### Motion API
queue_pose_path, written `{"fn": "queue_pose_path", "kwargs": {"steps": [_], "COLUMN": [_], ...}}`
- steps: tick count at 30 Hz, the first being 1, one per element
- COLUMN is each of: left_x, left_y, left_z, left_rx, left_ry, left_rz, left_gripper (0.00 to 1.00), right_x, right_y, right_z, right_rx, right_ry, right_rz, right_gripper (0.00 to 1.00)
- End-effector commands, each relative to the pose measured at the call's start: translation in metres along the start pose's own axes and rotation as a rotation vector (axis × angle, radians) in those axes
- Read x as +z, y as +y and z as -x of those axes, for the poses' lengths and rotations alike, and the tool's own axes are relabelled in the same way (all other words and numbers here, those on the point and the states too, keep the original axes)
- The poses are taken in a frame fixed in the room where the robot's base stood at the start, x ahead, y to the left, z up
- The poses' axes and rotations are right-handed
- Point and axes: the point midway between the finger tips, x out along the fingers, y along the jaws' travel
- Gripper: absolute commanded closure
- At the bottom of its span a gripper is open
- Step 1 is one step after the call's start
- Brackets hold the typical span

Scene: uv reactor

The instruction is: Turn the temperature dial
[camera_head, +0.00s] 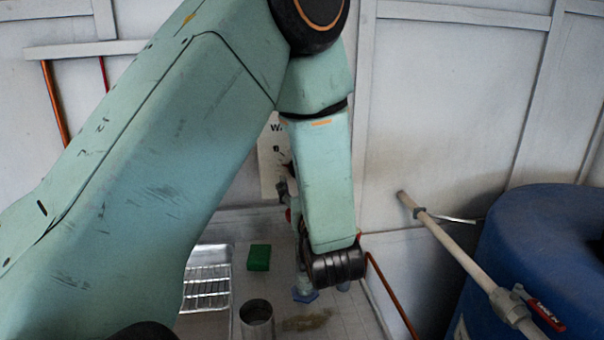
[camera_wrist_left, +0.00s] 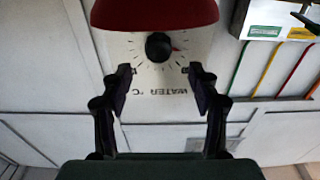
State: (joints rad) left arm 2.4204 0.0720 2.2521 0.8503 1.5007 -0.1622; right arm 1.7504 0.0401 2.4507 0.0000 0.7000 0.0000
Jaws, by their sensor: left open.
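The temperature dial (camera_wrist_left: 158,46) is a round black knob with a red pointer mark, set in a ring of tick marks on a white panel (camera_wrist_left: 165,105). The panel carries the upside-down words "WATER °C" in the left wrist view. My left gripper (camera_wrist_left: 160,82) is open, its two dark fingers spread to either side below the knob in the picture. No contact with the knob shows. In the head view, part of the white panel (camera_head: 268,165) shows behind my left arm, which hides much of it. My right gripper is not in view.
A red rounded part (camera_wrist_left: 155,12) adjoins the dial panel. In the head view, a wire rack (camera_head: 207,282), a green block (camera_head: 259,257) and a metal cup (camera_head: 257,318) are below. A blue barrel (camera_head: 545,245) and a pipe (camera_head: 450,245) stand at right.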

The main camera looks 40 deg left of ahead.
Motion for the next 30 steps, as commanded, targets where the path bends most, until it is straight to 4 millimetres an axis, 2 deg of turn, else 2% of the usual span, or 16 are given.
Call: {"fn": "queue_pose_path", "kwargs": {"steps": [6,13,18,25,30], "left_x": [0.001,0.0,0.0,0.0,0.0], "left_y": [-0.002,0.001,0.002,0.003,0.003], "left_z": [-0.029,-0.055,-0.062,-0.063,-0.062], "left_rx": [-0.005,-0.002,0.0,0.0,0.0], "left_ry": [-0.002,-0.001,0.001,0.001,0.001], "left_rz": [0.005,0.003,0.001,0.001,0.001], "left_gripper": [0.39,0.39,0.39,0.39,0.53], "right_x": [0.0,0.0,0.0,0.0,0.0], "right_y": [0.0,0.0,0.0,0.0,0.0], "right_z": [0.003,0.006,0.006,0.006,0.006], "right_rx": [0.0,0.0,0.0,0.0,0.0], "right_ry": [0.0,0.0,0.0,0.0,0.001], "right_rz": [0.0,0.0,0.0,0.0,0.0], "right_gripper": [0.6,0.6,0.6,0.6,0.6]}}
